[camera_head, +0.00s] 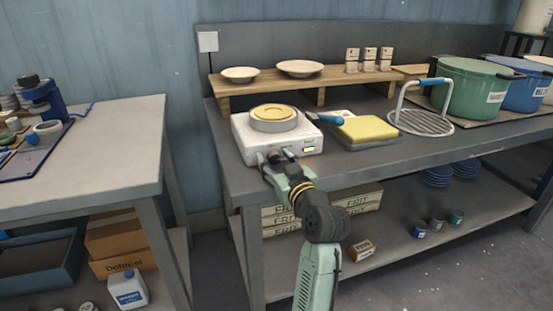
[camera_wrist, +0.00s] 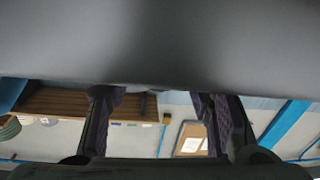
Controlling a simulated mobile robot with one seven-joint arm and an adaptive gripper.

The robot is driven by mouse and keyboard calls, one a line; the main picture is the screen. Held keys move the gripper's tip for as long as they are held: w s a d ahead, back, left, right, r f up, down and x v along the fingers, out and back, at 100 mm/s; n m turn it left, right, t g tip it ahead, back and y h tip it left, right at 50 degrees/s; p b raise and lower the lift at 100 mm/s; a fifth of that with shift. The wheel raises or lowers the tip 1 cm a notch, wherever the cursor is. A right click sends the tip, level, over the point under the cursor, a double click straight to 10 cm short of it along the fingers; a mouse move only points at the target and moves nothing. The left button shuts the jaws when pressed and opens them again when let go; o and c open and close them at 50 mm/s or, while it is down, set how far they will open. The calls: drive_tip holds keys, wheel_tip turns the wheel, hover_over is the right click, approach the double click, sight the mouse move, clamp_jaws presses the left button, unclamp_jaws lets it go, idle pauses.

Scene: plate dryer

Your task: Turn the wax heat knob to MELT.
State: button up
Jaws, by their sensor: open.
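The white wax heater (camera_head: 247,137) stands at the left end of the workbench, with a round pot of yellow wax (camera_head: 274,115) on top. A small lit yellow label or display (camera_head: 308,149) shows on the right of its front face. My gripper (camera_head: 276,156) is at the left part of that front face. The heat knob cannot be made out; my gripper covers that area. In the wrist view my gripper's two fingers (camera_wrist: 160,118) stand apart, with a large grey surface close above them. Contact with the knob cannot be told.
A yellow sponge-like block (camera_head: 366,129) and a blue-handled tool (camera_head: 325,118) lie right of the heater. A wire rack (camera_head: 424,122) and a green pot (camera_head: 472,88) stand farther right. A wooden shelf with bowls (camera_head: 262,88) runs behind. A gap separates the left table (camera_head: 110,150).

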drive_tip(key=shift+c, duration=0.3)
clamp_jaws()
idle(0.4)
